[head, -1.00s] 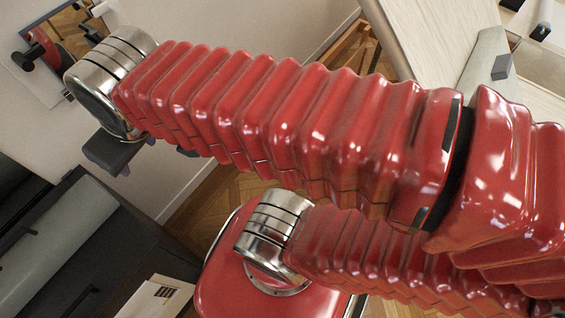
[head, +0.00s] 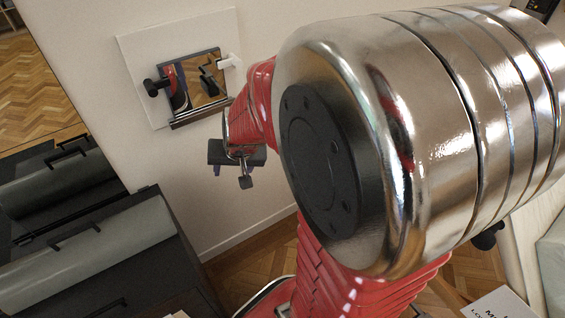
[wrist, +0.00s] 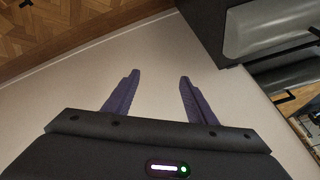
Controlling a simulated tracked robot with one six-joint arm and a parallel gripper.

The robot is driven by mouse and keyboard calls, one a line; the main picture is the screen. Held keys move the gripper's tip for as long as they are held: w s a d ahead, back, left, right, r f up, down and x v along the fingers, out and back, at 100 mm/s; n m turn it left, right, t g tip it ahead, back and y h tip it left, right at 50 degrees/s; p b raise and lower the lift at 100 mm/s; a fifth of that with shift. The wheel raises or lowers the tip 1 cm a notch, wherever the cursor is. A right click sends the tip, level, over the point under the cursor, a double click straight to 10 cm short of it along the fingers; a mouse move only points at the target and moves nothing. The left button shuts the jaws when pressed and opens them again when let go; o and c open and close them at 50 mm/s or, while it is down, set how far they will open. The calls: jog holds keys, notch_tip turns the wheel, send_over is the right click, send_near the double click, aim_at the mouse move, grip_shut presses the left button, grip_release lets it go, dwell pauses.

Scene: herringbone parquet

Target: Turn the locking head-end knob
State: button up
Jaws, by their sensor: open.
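A white panel (head: 137,49) on the wall carries a small dark-framed mirror-like plate (head: 196,78). A black knob (head: 152,88) stands out at its left side, and a white fitting (head: 230,62) stands out at its right. I cannot tell which is the locking head-end knob. My gripper (head: 232,176) is below and to the right of the plate, apart from it. In the wrist view my gripper (wrist: 159,76) is open, with nothing between its purple fingers; no knob shows there.
A dark cabinet with grey-green fronts (head: 95,245) stands at the lower left; it also shows at the upper right of the wrist view (wrist: 262,28). Parquet floor (head: 245,258) lies below the wall. My own arm hides much of the head view's right side.

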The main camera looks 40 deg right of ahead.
jog(key=s+d+f+m+g+h, duration=0.15)
jog(key=d+f+m, duration=0.25)
jog(key=d+f, duration=0.6)
jog(key=s+d+f+m+g+h, duration=0.1)
jog(key=s+d+f+m, duration=0.15)
jog(key=d+f, duration=0.65)
jog(key=s+d+f+m+g, duration=0.1)
jog(key=s+d+f+m, duration=0.1)
jog(key=s+f, duration=0.6)
jog(key=s+d+f+m+g+h, duration=0.1)
jog(key=s+d+f+m+g, duration=0.1)
jog(key=s+f, duration=0.7)
notch_tip(320, 180, down, 4)
jog(key=shift+s+d+r+m, duration=0.2)
jog(key=shift+d+m, duration=0.3)
jog(key=shift+m, duration=0.55)
jog(key=shift+f+g+h, duration=0.15)
jog(key=shift+g+h, duration=0.1)
jog(key=shift+x, duration=6.8)
jog(key=shift+c, duration=0.6)
